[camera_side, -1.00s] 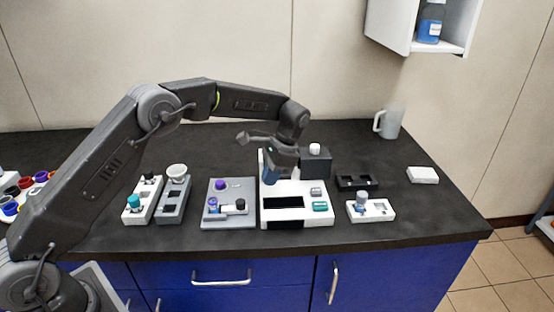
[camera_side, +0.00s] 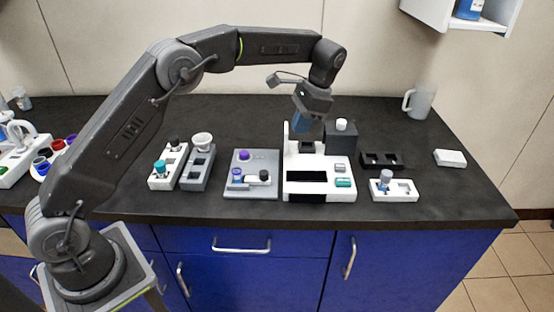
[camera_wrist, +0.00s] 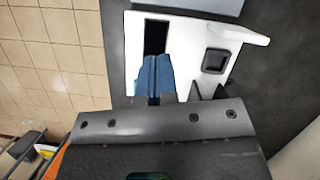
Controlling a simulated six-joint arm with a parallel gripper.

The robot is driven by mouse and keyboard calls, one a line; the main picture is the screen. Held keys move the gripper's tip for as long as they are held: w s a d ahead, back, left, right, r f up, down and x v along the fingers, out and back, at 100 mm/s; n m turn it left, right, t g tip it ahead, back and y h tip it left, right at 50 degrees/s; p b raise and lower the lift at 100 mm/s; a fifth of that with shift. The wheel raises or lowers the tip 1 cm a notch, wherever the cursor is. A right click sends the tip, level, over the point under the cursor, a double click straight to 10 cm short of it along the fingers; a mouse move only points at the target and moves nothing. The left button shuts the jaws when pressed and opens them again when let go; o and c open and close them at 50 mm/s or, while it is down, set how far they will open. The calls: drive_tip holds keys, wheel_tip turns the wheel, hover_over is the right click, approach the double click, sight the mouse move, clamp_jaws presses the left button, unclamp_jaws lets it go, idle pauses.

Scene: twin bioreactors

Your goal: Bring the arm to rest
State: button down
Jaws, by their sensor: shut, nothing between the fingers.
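My gripper (camera_side: 304,138) hangs fingers down over the back of the white bioreactor station with dark slots (camera_side: 320,192), apart from it as far as I can tell. Its blue fingers are shut together and empty; they also show in the wrist view (camera_wrist: 154,62), in front of the white station (camera_wrist: 190,42). My arm arches over the bench from the left, with its elbow high and its wrist bent down.
A dark block with a white knob (camera_side: 341,140) stands close right of my gripper. A grey plate (camera_side: 250,188), small racks (camera_side: 168,166) and a white holder with a vial (camera_side: 394,191) are on the black bench. A mug (camera_side: 420,101) stands back right. The air above is free.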

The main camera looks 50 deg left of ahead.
drive_tip(key=s+r+n+t+h, duration=0.1)
drive_tip(key=s+r+n+t, duration=0.25)
drive_tip(key=s+r, duration=0.95)
drive_tip(key=s+f+n+t, duration=0.1)
drive_tip(key=s+f+t, duration=0.1)
drive_tip(key=s, duration=0.7)
drive_tip(key=s+f+n+t+h, duration=0.1)
drive_tip(key=s+f+t, duration=0.2)
drive_tip(key=s, duration=0.7)
drive_tip(key=shift+a, duration=0.15)
